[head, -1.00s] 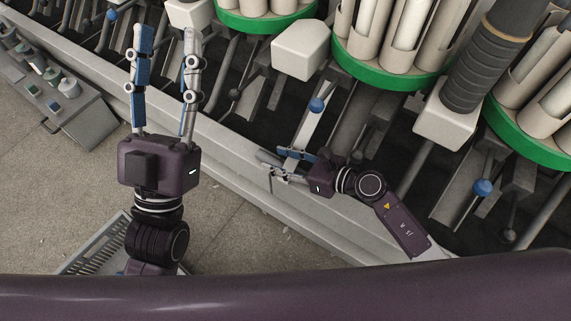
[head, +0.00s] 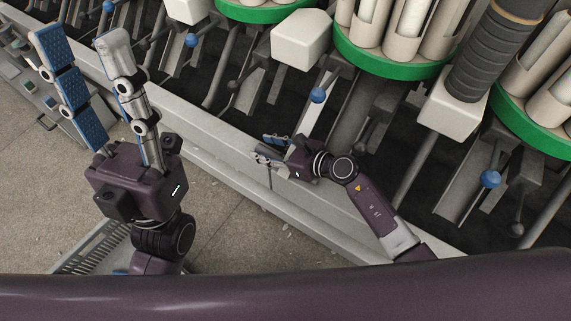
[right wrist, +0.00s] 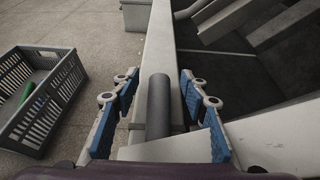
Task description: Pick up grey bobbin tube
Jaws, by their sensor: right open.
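In the right wrist view a dark grey tube (right wrist: 158,100) lies lengthwise along the pale machine rail, between the blue-padded fingers of my right gripper (right wrist: 158,100). My right gripper is open, with a gap visible on each side of the tube. In the head view my right gripper (head: 270,147) is over the machine's front rail, and I cannot make out the tube there. My left gripper (head: 82,38) is open and empty, raised at the left in the head view.
The pale front rail (head: 215,140) runs diagonally along the machine. Green round carriers (head: 390,62) with pale tubes and a white block (head: 301,40) stand behind it. A grey slatted crate (right wrist: 60,100) with a green item stands on the floor. A control box (head: 40,95) is far left.

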